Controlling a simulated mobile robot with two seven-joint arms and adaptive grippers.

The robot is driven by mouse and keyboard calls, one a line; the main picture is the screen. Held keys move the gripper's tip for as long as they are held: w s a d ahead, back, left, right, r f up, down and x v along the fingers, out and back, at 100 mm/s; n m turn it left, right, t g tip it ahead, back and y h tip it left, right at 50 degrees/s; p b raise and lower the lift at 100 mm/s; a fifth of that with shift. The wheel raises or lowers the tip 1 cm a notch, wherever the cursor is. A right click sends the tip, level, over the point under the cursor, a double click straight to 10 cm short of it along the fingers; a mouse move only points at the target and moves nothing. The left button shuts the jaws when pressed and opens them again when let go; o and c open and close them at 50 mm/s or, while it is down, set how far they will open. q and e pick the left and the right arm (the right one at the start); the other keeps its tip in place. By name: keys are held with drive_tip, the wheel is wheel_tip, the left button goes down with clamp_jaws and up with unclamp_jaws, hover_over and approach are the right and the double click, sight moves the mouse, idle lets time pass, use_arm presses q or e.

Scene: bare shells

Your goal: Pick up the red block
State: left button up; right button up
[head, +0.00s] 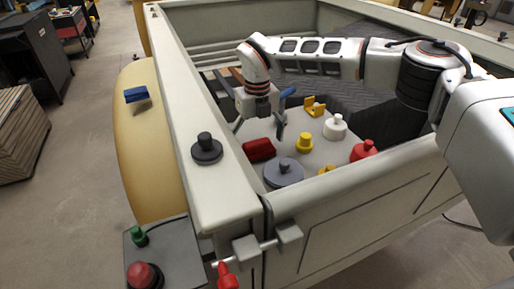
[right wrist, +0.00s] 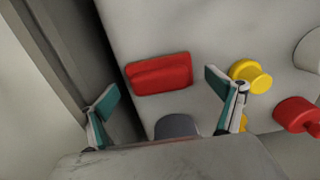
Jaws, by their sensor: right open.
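The red block (head: 259,149) lies on a pale surface inside the vehicle bed, close to the left side wall. In the right wrist view the red block (right wrist: 160,76) lies crosswise between and beyond the two fingertips. My right gripper (head: 259,128) is open and empty, with its fingers pointing down over the block. The right wrist view also shows my right gripper (right wrist: 163,95) with its fingers spread to either side and apart from the block. The exact height above it is hard to tell. My left gripper is not in view.
A grey knobbed disc (head: 284,174), a yellow knob (head: 304,143), a white knob (head: 335,128), a red knobbed piece (head: 363,151) and a yellow bracket (head: 314,106) stand nearby. The side wall (head: 184,95) carries a dark knob (head: 206,149). A blue piece (head: 136,95) sits on the yellow fender.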

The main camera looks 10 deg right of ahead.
sight(257, 142)
drive_tip(key=shift+w+f, duration=0.1)
drive_tip(key=shift+f, duration=0.6)
drive_tip(key=c, duration=1.2)
drive_tip(key=shift+r, duration=0.1)
wheel_tip(257, 142, up, 20)
drive_tip(key=shift+f, duration=0.1)
drive_tip(key=shift+o, duration=1.3)
drive_tip(key=shift+c, duration=0.6)
